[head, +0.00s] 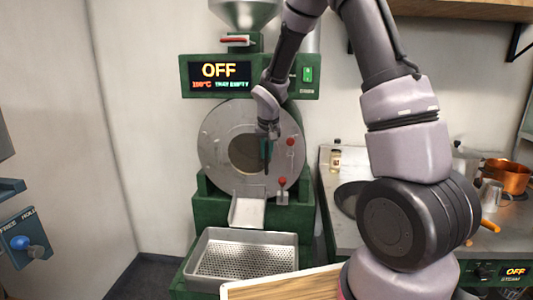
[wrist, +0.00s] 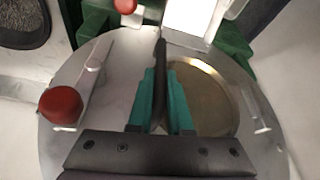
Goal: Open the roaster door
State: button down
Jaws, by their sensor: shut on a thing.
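The roaster (head: 220,92) is a green machine with a round grey metal front plate (head: 213,140). A brownish round area (head: 243,155) sits in the plate; it also shows in the wrist view (wrist: 210,95). I cannot tell whether it is the door's face or the open drum. My gripper (head: 266,152) is at its right edge in the head view. In the wrist view my teal fingers (wrist: 160,95) are shut on a thin dark upright bar (wrist: 160,55), which looks like the door's handle or edge. The fingers hide part of it.
Red knobs (head: 290,142) (head: 282,181) stick out right of my gripper. A chute (head: 247,212) and a perforated tray (head: 243,262) lie below. A counter (head: 345,236) with a pan and copper pot (head: 513,176) stands right. A wall panel (head: 28,243) is left.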

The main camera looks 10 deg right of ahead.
jog(key=shift+s+a, duration=0.1)
dwell(0.8)
jog(key=s+a+m+g+h, duration=0.2)
jog(key=s+a+m+h, duration=0.1)
jog(key=s+a+m, duration=0.75)
jog(key=w+a+m+g+h, duration=0.1)
jog(key=w+a+m+g, duration=0.2)
jog(key=a+m, duration=0.4)
jog(key=shift+w+a+m, duration=0.3)
jog(key=shift+a+m, duration=0.05)
jog(key=shift+a, duration=4)
jog(key=c, duration=0.8)
grip_release()
jog(key=shift+c, duration=0.2)
